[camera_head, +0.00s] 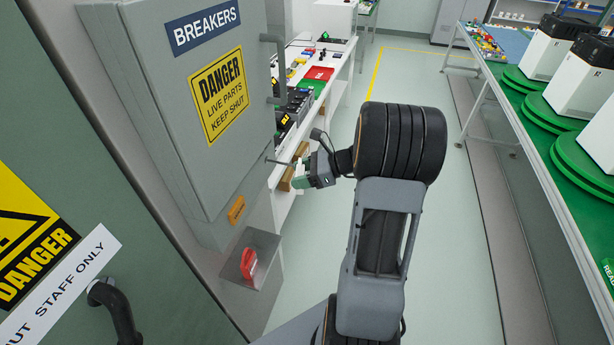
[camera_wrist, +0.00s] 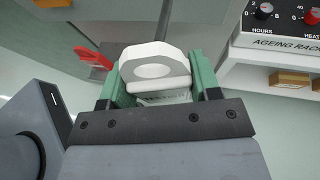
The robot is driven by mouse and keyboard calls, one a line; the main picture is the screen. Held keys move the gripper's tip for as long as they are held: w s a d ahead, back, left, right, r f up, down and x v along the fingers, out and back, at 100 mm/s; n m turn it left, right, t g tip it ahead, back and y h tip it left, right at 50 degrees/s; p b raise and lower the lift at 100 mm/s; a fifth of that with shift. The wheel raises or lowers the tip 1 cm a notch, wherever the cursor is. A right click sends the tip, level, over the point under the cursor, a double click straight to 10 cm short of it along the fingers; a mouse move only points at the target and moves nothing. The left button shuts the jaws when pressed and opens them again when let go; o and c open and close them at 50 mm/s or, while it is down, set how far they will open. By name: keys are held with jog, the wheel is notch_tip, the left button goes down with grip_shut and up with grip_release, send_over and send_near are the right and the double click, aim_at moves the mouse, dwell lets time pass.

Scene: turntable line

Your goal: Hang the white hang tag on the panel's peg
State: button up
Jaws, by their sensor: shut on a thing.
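The white hang tag (camera_wrist: 153,50) is held between the green fingers of my gripper (camera_wrist: 160,76) in the wrist view, its oval hole facing the camera. In the head view my gripper (camera_head: 304,176) is beside the right side of the grey breaker panel (camera_head: 180,110). A thin peg (camera_head: 279,162) sticks out there toward my gripper, and its tip is close to the fingers. In the wrist view a grey rod (camera_wrist: 164,20), likely the peg, runs down to the tag's upper edge. I cannot tell whether it touches the tag or enters the hole.
A red switch handle (camera_head: 249,263) sits below the panel, and a door handle (camera_head: 112,305) is at lower left. A white bench (camera_head: 338,84) with devices stands behind my gripper. A green conveyor table (camera_head: 540,150) runs along the right. The floor between is clear.

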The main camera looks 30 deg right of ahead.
jog(key=shift+w+a+f+b, duration=0.2)
jog(key=shift+w+a+f, duration=0.05)
jog(key=shift+w+a, duration=0.45)
jog(key=shift+w+a+f+b, duration=0.15)
jog(key=shift+w+a+f, duration=0.05)
jog(key=shift+w+a, duration=0.45)
jog(key=shift+w, duration=0.1)
jog(key=o, duration=1)
jog(key=shift+d, duration=0.1)
jog(key=b+v, duration=0.1)
jog(key=v, duration=1.2)
jog(key=shift+s+d+r, duration=0.15)
jog(key=shift+s+r, duration=0.05)
jog(key=shift+s, duration=0.05)
